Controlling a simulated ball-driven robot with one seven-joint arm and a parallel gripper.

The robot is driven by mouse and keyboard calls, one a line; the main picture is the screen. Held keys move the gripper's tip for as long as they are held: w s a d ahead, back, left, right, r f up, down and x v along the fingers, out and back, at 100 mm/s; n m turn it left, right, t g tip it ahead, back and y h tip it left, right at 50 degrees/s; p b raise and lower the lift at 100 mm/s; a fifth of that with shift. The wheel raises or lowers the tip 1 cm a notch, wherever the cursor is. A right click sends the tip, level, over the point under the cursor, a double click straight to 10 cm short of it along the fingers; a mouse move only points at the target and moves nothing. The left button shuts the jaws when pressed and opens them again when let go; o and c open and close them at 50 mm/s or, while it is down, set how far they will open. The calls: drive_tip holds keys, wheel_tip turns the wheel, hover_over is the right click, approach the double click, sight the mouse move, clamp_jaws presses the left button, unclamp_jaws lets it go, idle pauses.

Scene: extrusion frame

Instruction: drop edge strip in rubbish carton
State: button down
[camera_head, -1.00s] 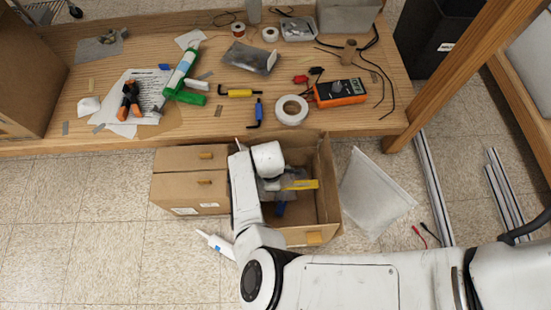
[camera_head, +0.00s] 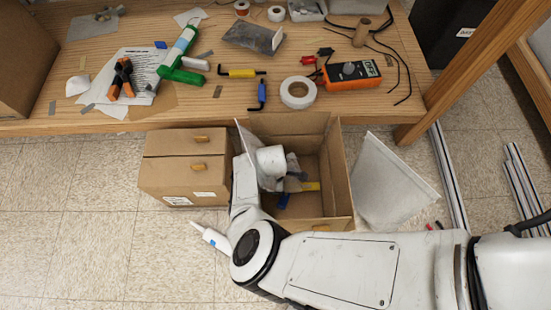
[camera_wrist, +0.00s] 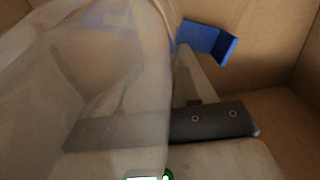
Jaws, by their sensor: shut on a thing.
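The rubbish carton (camera_head: 342,180) stands open on the floor in front of the bench. My gripper (camera_head: 286,182) is down inside its left part, and the arm hides some of the opening. A blue angled piece (camera_wrist: 205,38) is beyond the fingers inside the carton.
The bench (camera_head: 230,98) holds tools, tape and a multimeter (camera_head: 352,74). Metal profiles lie at the right.

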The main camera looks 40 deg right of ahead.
drive_tip(key=shift+f, duration=0.35)
drive_tip(key=c, duration=0.8)
unclamp_jaws()
drive_tip(key=shift+w+a+r, duration=0.1)
drive_tip(key=shift+r, duration=0.45)
wheel_tip(320, 180, up, 12)
drive_tip(key=p, duration=0.9)
drive_tip(key=shift+w+a+f, duration=0.1)
drive_tip(key=shift+a, duration=0.05)
